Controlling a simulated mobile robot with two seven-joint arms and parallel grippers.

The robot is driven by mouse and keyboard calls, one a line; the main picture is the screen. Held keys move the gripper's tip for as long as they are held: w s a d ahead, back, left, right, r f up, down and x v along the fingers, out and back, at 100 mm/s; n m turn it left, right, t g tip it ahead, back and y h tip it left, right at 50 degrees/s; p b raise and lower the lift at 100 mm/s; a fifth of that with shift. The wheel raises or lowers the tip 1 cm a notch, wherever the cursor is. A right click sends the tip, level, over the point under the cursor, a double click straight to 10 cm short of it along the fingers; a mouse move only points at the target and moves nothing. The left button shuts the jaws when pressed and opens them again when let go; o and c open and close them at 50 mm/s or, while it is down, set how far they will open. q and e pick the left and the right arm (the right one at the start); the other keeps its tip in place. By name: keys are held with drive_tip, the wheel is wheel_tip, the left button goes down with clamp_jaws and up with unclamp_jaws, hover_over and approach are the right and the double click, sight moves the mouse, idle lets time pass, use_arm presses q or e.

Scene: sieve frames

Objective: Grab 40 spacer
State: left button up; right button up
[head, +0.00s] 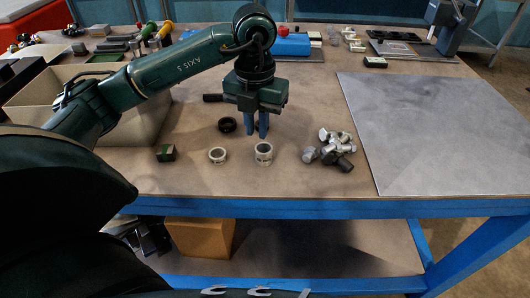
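Two pale metal ring spacers stand on the brown tabletop: a shorter one (217,155) on the left and a taller one (264,153) on the right. A dark ring (227,125) lies farther back. Any size markings are too small to read, so I cannot tell which is the 40 spacer. My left gripper (257,132) points down, its two blue fingers slightly apart with nothing seen between them. In the picture its fingertips are just above and behind the taller ring; the exact height is unclear. My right gripper is not in view.
A pile of metal bolts (331,148) lies right of the rings, and a small dark green block (166,153) lies left. A beige bin (37,100) stands at the left, partly behind my arm. A large grey plate (440,130) covers the right side. Tools line the back.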

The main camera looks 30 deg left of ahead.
sight(257, 146)
use_arm(q)
drive_tip(key=f, duration=0.3)
drive_tip(key=f+p, duration=0.1)
drive_tip(key=f, duration=0.2)
drive_tip(key=shift+w+a+f, duration=0.15)
drive_tip(key=shift+w+f, duration=0.05)
drive_tip(key=shift+f, duration=0.1)
clamp_jaws()
drive_tip(key=shift+r, duration=0.1)
